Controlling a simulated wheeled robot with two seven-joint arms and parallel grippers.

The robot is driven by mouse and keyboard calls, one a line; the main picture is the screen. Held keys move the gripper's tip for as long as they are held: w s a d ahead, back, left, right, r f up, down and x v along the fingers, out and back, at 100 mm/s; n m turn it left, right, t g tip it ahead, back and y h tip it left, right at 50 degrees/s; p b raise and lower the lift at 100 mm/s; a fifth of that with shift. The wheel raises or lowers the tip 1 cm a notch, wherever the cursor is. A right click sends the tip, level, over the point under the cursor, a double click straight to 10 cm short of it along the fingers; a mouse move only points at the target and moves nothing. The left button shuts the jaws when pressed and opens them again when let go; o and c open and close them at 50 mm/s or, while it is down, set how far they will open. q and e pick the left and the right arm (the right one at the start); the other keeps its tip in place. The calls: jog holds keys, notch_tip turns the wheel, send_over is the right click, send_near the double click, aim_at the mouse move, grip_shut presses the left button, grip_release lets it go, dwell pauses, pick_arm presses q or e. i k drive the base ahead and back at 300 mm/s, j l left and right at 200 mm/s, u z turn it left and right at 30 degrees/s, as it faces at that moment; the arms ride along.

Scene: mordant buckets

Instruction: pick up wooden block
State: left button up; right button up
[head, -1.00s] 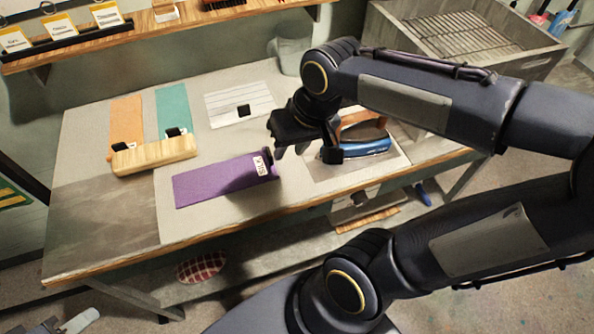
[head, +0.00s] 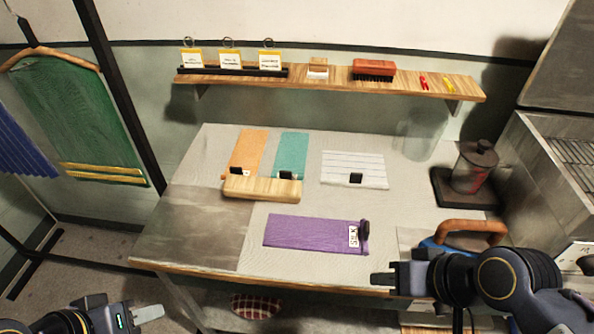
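A long light wooden block (head: 262,190) lies on the table, across the near ends of an orange swatch (head: 249,150) and a teal swatch (head: 290,152). Nothing is holding it. My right gripper (head: 384,279) is near the table's front edge, right of and nearer than the block, well apart from it. My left gripper (head: 148,313) is low at the bottom left, off the table's front left corner and far from the block. The finger gaps of both grippers are not clear. No object shows in either.
A purple cloth (head: 308,232) with a tag lies in front of the block. A striped white sheet (head: 353,170) lies behind right. An iron with a wooden handle (head: 472,227) stands at the right, partly behind my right arm. A shelf (head: 420,87) runs along the wall.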

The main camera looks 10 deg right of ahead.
aim_at(276, 191)
jog(key=i+j, duration=0.2)
jog(key=j, duration=0.15)
jog(key=i+j, duration=0.2)
jog(key=j, duration=0.2)
jog(key=i+j, duration=0.15)
jog(key=j, duration=0.2)
jog(key=z, duration=0.05)
